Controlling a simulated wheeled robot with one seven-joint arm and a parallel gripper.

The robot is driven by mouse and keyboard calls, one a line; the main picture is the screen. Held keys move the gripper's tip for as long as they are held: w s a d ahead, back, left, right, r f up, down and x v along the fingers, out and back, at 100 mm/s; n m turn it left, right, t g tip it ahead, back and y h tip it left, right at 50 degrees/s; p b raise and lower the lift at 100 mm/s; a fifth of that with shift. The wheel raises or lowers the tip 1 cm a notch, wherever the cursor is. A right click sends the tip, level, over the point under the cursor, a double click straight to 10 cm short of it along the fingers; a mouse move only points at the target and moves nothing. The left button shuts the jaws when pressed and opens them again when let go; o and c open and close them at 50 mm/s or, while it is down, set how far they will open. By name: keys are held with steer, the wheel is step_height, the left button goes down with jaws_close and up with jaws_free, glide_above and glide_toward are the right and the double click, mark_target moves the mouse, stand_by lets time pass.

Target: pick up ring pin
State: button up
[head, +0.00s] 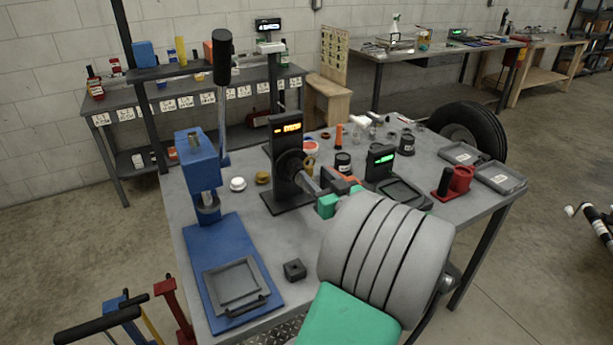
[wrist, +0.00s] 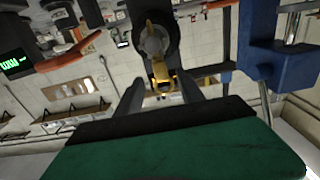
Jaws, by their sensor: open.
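A yellow ring-shaped piece, which looks like the ring pin (wrist: 161,72), shows in the wrist view at the front of a black round hub. In the head view, a yellow ring (head: 310,164) shows beside the hub of the black stand with the orange display (head: 288,150).
A blue press (head: 205,180) stands on the left of the grey table. A scale with a green display (head: 381,160), a red holder (head: 460,180) and grey trays (head: 500,177) are on the right. A small black block (head: 295,270) lies at the front.

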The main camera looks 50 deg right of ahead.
steer(key=p+x, duration=0.2)
steer(key=x, duration=0.5)
steer(key=shift+a+f, duration=0.1)
steer(key=shift+a, duration=0.05)
jaws_close()
